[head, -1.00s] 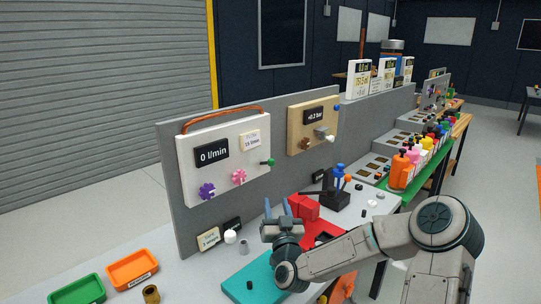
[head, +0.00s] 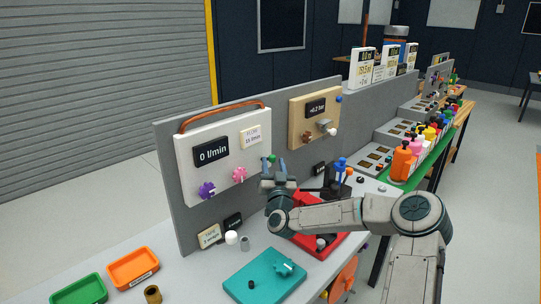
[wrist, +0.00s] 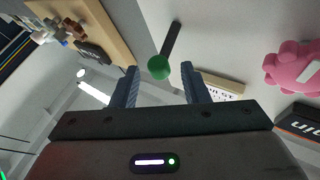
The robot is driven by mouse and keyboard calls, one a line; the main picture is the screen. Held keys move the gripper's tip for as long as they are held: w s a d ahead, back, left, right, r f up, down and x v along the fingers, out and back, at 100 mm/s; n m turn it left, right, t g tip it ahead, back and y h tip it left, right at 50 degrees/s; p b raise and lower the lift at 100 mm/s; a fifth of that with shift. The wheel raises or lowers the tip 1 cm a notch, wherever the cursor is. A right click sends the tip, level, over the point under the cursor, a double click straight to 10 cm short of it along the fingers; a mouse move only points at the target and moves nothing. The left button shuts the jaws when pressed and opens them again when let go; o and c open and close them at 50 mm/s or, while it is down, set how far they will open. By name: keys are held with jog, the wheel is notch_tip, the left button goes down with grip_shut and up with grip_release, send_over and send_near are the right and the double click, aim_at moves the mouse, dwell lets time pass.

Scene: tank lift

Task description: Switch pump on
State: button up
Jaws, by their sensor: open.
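The white pump panel (head: 200,165) stands on the grey divider and its display (head: 212,151) reads "0 l/min". A lever with a green ball end (head: 270,158) sticks out at the panel's right edge. In the wrist view the green ball (wrist: 158,67) on its dark stem is close ahead, between the lines of the two fingers. My gripper (head: 275,167) is open, its blue fingers pointing up just by the lever. In the wrist view my gripper (wrist: 160,84) has nothing between its fingers. I cannot tell whether a finger touches the ball.
A pink knob (head: 239,174) and a purple knob (head: 207,190) sit low on the panel. A wooden panel (head: 309,112) with a pressure display is to the right. A red tray (head: 325,245), a teal block (head: 262,279) and orange (head: 134,268) and green bins (head: 79,290) are on the bench.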

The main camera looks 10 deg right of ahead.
jog(key=shift+p+x, duration=0.35)
jog(key=shift+x, duration=1.1)
grip_shut()
